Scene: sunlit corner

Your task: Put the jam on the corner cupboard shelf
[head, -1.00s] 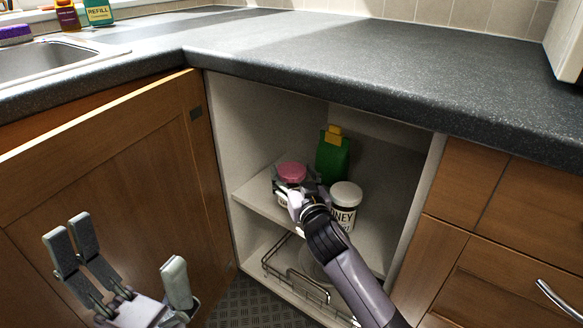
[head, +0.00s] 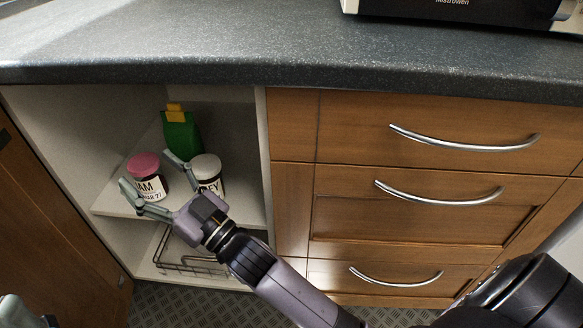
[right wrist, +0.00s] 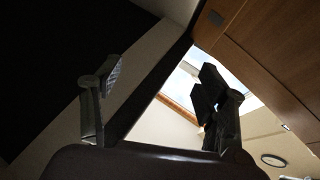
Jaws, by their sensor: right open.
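The jam (head: 148,186), a jar with a pink lid and white label, stands upright on the upper shelf (head: 112,203) of the open corner cupboard, near its front left. My right gripper (head: 147,169) is open in front of it in the head view, one finger at the jar's left and the other between it and the honey jar. I cannot tell whether a finger touches the jam. In the right wrist view the fingers (right wrist: 157,82) are wide apart with no jar between them. Only a bit of my left gripper (head: 14,312) shows at the bottom left.
A white-lidded honey jar (head: 207,170) stands right of the jam, partly behind a finger. A wire rack (head: 185,262) is below. The open door (head: 45,220) is left, drawers (head: 400,200) right, the worktop (head: 250,60) above.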

